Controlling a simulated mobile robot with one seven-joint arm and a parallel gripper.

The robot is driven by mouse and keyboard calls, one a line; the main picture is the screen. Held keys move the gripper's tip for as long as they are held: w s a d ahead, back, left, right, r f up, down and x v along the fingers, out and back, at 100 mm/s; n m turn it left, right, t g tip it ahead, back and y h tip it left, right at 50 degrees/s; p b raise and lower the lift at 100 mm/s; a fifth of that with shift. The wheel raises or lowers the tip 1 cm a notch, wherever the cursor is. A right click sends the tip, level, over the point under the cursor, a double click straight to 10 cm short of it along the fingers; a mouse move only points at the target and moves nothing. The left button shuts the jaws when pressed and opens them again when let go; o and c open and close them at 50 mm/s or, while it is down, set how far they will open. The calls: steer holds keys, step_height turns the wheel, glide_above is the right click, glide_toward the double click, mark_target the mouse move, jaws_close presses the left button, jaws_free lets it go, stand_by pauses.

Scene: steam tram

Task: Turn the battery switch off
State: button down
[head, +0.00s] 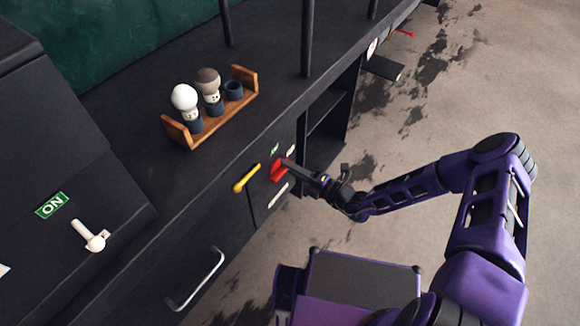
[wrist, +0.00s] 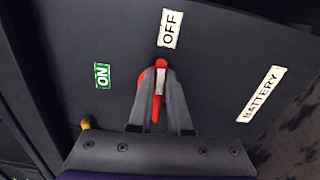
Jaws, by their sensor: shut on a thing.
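The battery switch is a red handle (head: 277,172) on the dark front panel. In the wrist view the red handle (wrist: 161,64) has a white stripe and points up toward the white OFF label (wrist: 170,28). The green ON label (wrist: 102,75) is to its left, and the BATTERY label (wrist: 261,94) is to its right. My gripper (head: 285,165) reaches the switch from the right. In the wrist view my gripper (wrist: 160,82) is shut on the red handle, one finger on each side. The fingers hide part of the handle.
A yellow handle (head: 246,178) sits just left of the switch. A grey bar handle (head: 196,281) and a white lever (head: 92,240) by another ON sign are farther left. Open floor lies to the right.

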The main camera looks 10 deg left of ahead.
steer(key=shift+s+f+m, duration=0.1)
steer(key=shift+f+m, duration=0.1)
steer(key=shift+m, duration=0.3)
steer(key=c, duration=0.9)
jaws_free()
steer(key=shift+o, duration=0.2)
steer(key=shift+d, duration=0.1)
steer(key=v, duration=1.7)
steer(key=shift+d+p, duration=0.15)
steer(key=shift+p, duration=0.3)
